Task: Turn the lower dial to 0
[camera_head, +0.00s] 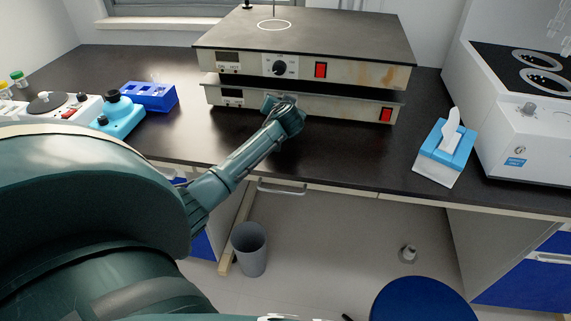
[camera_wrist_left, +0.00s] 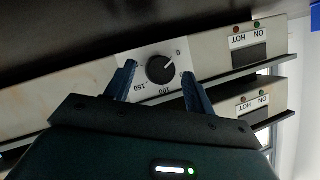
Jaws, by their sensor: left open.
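Two stacked hotplate units stand on the bench, an upper unit (camera_head: 342,72) and a lower unit (camera_head: 345,108). In the head view my left gripper (camera_head: 272,103) is at the lower unit's front and hides its dial. The wrist view is upside down and shows the black lower dial (camera_wrist_left: 160,69) on a white scale plate. My left gripper (camera_wrist_left: 158,84) is open, with one blue finger on each side of the dial. I cannot tell whether the fingers touch it. The dial's white mark points up and right in that view, close to a 0.
The upper unit has its own dial (camera_head: 279,68) and red switch (camera_head: 321,70); the lower unit has a red switch (camera_head: 386,115). A tissue box (camera_head: 437,167) and a white machine (camera_head: 530,135) are at right. A blue rack (camera_head: 150,97) is at left.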

